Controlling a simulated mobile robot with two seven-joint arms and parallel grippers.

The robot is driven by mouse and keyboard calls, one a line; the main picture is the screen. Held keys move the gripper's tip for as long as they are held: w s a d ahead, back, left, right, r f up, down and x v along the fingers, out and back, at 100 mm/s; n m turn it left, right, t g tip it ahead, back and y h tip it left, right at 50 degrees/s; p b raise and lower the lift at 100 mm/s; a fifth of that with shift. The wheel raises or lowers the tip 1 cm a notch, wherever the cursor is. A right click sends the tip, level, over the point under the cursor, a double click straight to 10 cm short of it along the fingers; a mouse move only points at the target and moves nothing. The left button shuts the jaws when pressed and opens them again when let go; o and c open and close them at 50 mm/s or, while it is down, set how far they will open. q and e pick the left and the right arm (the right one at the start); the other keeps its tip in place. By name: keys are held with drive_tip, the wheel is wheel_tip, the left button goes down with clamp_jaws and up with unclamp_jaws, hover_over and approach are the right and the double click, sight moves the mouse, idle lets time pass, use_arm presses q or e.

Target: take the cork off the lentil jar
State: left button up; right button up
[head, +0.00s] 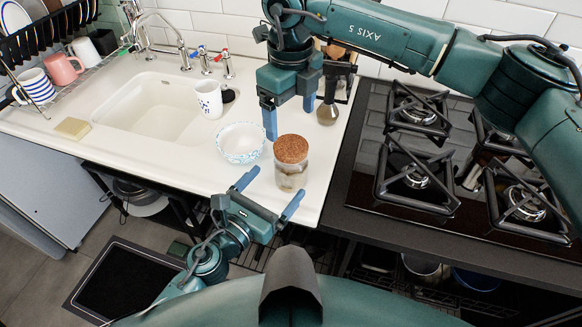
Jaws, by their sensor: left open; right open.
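The lentil jar (290,179) is clear glass and stands upright on the white counter, left of the hob. Its cork (291,149) is round and brown and sits in the top of the jar. My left gripper (270,191) is open in front of the jar, with its blue-tipped fingers spread and pointing at the jar's lower part. I cannot tell whether they touch it. My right gripper (290,117) is open and points down, above and behind the cork, with nothing between its fingers.
A speckled bowl (241,142) stands close left of the jar. A white mug (209,99) is behind it, beside the sink (150,104). The black gas hob (440,165) lies to the right.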

sight(283, 176)
use_arm(q)
drive_tip(key=x, duration=0.6)
drive_tip(key=shift+w+d, duration=0.15)
drive_tip(key=shift+w, duration=0.1)
drive_tip(key=shift+c, duration=0.4)
